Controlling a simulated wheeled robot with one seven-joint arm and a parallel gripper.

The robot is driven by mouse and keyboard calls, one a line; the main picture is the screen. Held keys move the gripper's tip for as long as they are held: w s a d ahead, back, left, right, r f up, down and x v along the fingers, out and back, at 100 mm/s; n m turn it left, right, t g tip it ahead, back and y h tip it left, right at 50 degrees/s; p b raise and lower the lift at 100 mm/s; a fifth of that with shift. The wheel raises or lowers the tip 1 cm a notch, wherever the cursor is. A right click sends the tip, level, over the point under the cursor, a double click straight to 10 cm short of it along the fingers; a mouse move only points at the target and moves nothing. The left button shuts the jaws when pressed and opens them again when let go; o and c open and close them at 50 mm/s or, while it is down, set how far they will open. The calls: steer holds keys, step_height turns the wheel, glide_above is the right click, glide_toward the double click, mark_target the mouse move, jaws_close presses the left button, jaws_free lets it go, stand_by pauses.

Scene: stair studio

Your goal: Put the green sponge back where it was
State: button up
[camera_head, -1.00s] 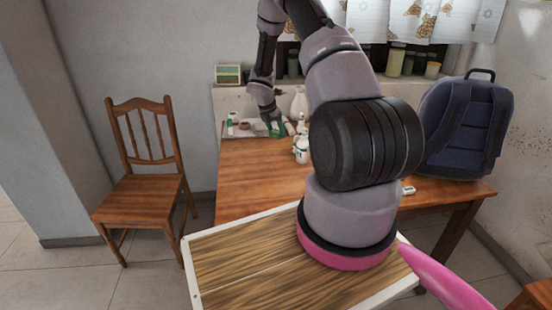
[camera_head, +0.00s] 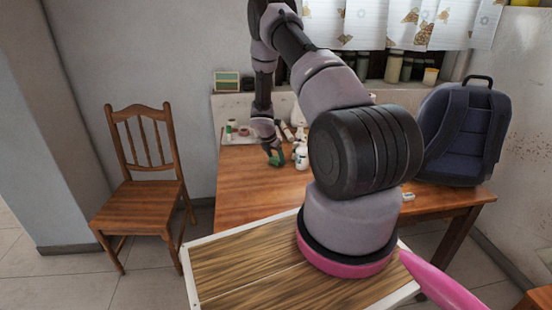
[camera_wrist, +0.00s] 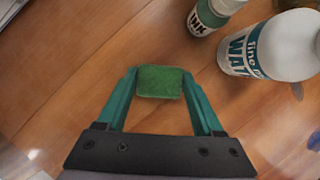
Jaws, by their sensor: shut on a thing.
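The green sponge (camera_wrist: 160,82) is between the two teal fingers of my gripper (camera_wrist: 160,88), which is shut on it, in the wrist view. Wood tabletop shows behind the sponge; I cannot tell whether the sponge touches it. In the head view my gripper (camera_head: 273,158) is over the left part of the wooden table (camera_head: 240,185), with the green sponge (camera_head: 277,161) small at its tips. A white bottle (camera_head: 302,158) stands just right of it. In the wrist view, the white bottle with a teal label (camera_wrist: 268,48) lies to the upper right.
A small bottle labelled INK (camera_wrist: 212,15) is near the white bottle. A tray (camera_head: 238,138) with small items lies at the table's back left. A dark blue backpack (camera_head: 462,135) stands at the right. A wooden chair (camera_head: 140,200) stands left of the table. The table's front left is clear.

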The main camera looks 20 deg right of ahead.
steer(key=shift+f, duration=0.15)
steer(key=o, duration=1.2)
